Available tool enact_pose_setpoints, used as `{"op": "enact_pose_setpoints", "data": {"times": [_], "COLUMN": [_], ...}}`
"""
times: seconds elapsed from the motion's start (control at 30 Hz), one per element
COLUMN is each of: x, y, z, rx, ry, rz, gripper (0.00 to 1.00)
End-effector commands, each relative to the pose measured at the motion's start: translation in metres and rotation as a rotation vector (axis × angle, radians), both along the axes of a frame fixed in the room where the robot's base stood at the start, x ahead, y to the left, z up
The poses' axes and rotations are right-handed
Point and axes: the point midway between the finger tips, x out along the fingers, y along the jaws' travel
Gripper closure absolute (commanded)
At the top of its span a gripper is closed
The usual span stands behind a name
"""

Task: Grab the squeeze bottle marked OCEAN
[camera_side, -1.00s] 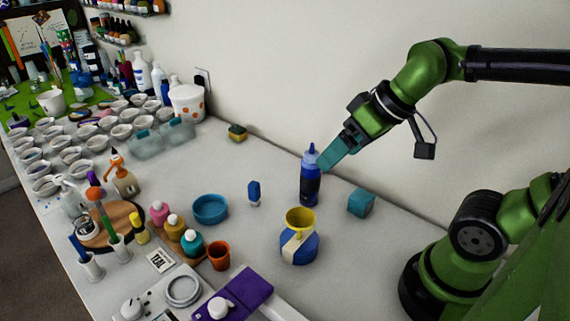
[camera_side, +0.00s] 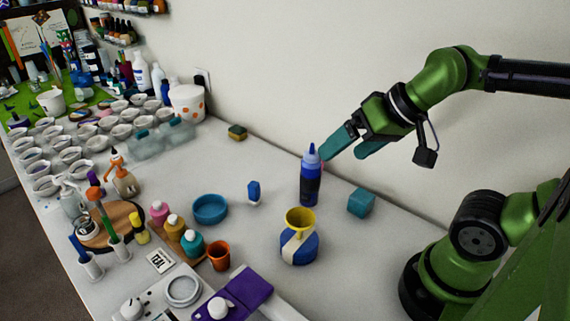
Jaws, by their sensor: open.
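A blue squeeze bottle (camera_side: 310,178) with a pointed nozzle and a dark label stands upright on the table, left of a teal cube. Its marking is too small to read. My gripper (camera_side: 340,150) is to the right of the bottle's upper part, with its two teal fingers spread and pointing left and down toward it. The nearer fingertip lies close to the bottle's cap in the picture. I cannot tell whether it touches. Nothing shows between the fingers.
A teal cube (camera_side: 361,202) stands right of the bottle. In front is a blue-and-white container with a yellow funnel (camera_side: 300,219). A small blue bottle (camera_side: 254,192) and a blue bowl (camera_side: 210,209) are to the left. The table behind, near the sponge (camera_side: 237,132), is mostly clear.

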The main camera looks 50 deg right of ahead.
Motion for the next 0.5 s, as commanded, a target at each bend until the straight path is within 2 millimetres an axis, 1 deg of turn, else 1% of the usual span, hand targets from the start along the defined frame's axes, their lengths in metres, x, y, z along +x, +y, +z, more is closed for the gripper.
{"op": "enact_pose_setpoints", "data": {"times": [0.1, 0.13, 0.17, 0.2, 0.43, 0.5], "x": [0.0, 0.0, 0.0, 0.0, 0.0001, 0.0016], "y": [0.0, 0.0, 0.0, 0.0, -0.0003, -0.0043], "z": [0.0, 0.0, 0.0, 0.0, 0.0, -0.0033], "rx": [0.0, 0.0, 0.0, 0.0, 0.0, 0.001], "ry": [0.0, 0.0, 0.0, 0.0, 0.001, 0.015], "rz": [0.0, 0.0, 0.0, 0.0, -0.001, -0.018], "gripper": [0.1, 0.11, 0.16, 0.17, 0.17, 0.17]}}
